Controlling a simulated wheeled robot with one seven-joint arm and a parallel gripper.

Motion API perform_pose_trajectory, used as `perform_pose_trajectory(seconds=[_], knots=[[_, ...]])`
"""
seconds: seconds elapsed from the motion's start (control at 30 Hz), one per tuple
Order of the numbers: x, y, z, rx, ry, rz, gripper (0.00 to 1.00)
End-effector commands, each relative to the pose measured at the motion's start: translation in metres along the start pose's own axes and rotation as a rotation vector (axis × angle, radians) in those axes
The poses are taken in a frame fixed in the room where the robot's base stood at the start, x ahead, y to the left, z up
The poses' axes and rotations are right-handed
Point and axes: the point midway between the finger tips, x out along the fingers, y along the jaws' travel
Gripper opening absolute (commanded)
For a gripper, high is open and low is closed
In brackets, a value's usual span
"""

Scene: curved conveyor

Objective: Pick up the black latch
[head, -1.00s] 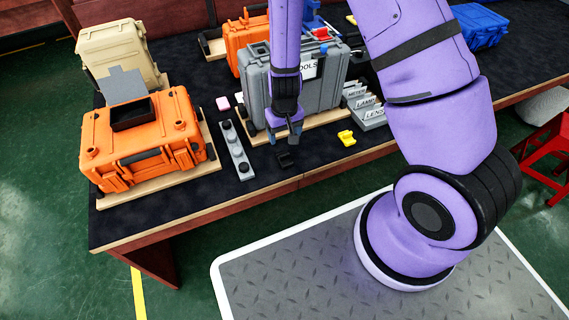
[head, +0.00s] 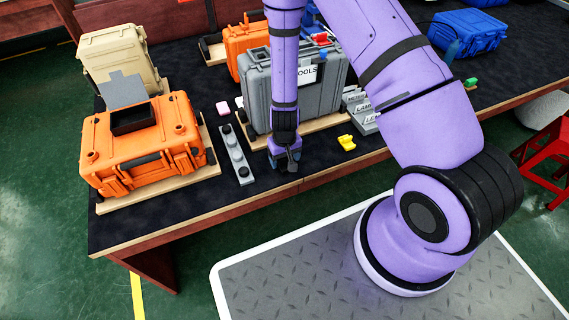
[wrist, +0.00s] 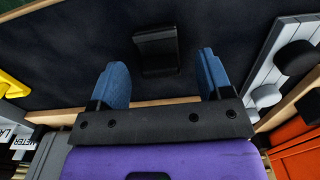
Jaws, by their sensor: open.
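The black latch (wrist: 157,50) lies on the dark table mat in the wrist view, a small dark block. It sits ahead of and between the two blue fingers of my gripper (wrist: 160,72). The fingers are apart, with dark mat showing between each finger and the latch, and nothing is held. In the head view my gripper (head: 285,160) points down low over the table near its front edge. It covers the spot of the latch there, so the latch cannot be made out in that view.
A grey strip with round knobs (head: 236,155) lies close left of my gripper. A grey case (head: 255,95) on a wooden board stands behind it. A yellow piece (head: 347,142) and grey labelled holders (head: 361,113) are to the right. An orange case (head: 150,150) stands further left.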

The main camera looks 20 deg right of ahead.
Motion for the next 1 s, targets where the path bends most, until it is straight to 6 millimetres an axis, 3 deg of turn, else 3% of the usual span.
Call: perform_pose_trajectory(seconds=[0.13, 0.4, 0.63, 1.0], knots=[[0.0108, 0.0001, 0.0, -0.001, -0.001, 0.0, 0.72], [0.012, 0.0, -0.0003, -0.001, 0.001, 0.0, 0.72], [0.0119, 0.0, -0.0002, -0.001, 0.0, 0.0, 0.2], [0.0103, 0.0006, -0.0006, 0.0, 0.001, 0.0, 0.19]])
